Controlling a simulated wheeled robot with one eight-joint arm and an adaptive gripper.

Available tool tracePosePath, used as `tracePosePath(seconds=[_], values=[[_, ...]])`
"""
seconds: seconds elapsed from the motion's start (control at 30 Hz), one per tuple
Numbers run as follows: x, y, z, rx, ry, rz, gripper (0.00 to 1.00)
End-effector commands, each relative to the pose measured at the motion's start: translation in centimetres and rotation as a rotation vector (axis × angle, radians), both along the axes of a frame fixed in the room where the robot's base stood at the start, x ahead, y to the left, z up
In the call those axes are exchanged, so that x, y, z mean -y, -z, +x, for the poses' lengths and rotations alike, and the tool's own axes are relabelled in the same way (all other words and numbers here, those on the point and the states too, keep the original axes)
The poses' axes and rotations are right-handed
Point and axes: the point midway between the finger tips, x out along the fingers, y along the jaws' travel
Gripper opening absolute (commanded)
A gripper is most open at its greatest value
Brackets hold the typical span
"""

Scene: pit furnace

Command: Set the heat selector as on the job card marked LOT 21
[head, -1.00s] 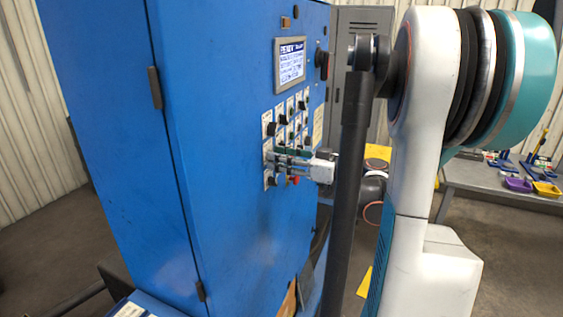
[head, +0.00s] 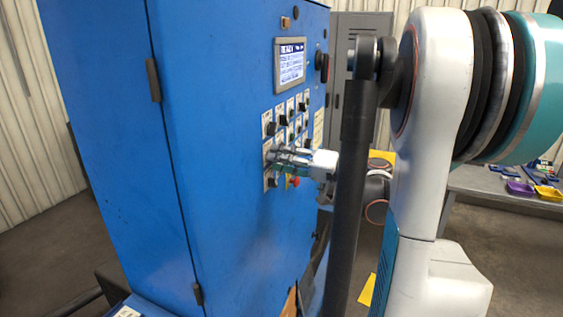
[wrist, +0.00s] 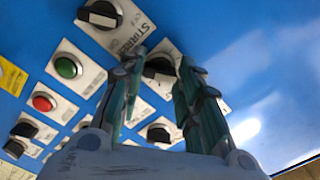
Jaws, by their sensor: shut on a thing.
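My gripper (wrist: 160,82) is at the control panel, its two green-and-grey fingers on either side of a black selector knob (wrist: 160,66). The fingers are shut on this knob. Its label is mostly hidden by the fingers, so I cannot read its name or setting. In the head view my gripper (head: 274,157) reaches the lower left part of the panel on the blue cabinet and hides the knob. A pale card or plate (head: 318,126) is at the panel's right edge; its writing is too small to read, and I cannot tell whether it is the LOT 21 card.
A knob labelled STIRRER (wrist: 101,14), a green button (wrist: 67,67), a red button (wrist: 43,102) and another black knob (wrist: 159,134) surround the fingers. A lit screen (head: 290,62) is above the panel. A bench with trays (head: 520,188) stands at right.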

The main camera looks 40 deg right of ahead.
Motion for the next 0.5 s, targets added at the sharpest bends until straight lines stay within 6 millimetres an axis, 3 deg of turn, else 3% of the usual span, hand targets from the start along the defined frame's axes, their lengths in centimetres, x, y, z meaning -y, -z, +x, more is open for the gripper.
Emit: tracePosePath(seconds=[0.5], values=[[0.06,-0.02,0.03,-0.106,0.002,0.259,0.08]])
